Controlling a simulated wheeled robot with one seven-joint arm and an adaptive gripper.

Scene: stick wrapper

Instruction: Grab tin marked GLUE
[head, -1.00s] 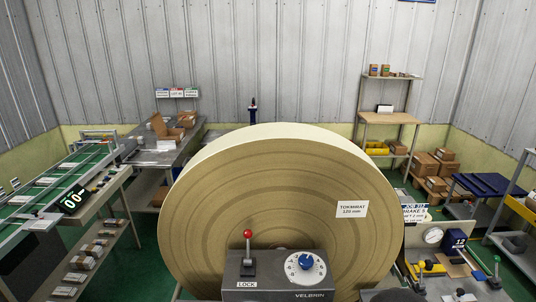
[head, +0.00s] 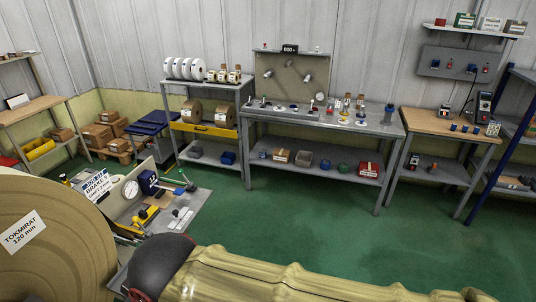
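I cannot make out a tin marked GLUE; labels at this distance are too small to read. Several small labelled containers stand on the high wall shelf (head: 470,30) at the upper right, among them a green one (head: 465,19), a whitish one (head: 490,24) and a dark one (head: 515,28). Small jars or bottles (head: 361,101) stand on the grey workbench (head: 385,126) in the middle. My gripper is not in view.
The large paper roll (head: 60,255) and the control panel (head: 150,230) fill the lower left. A rack with white rolls (head: 183,69) stands left of the workbench, a wooden-topped table (head: 425,122) right of it. Green floor (head: 290,220) is clear before them.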

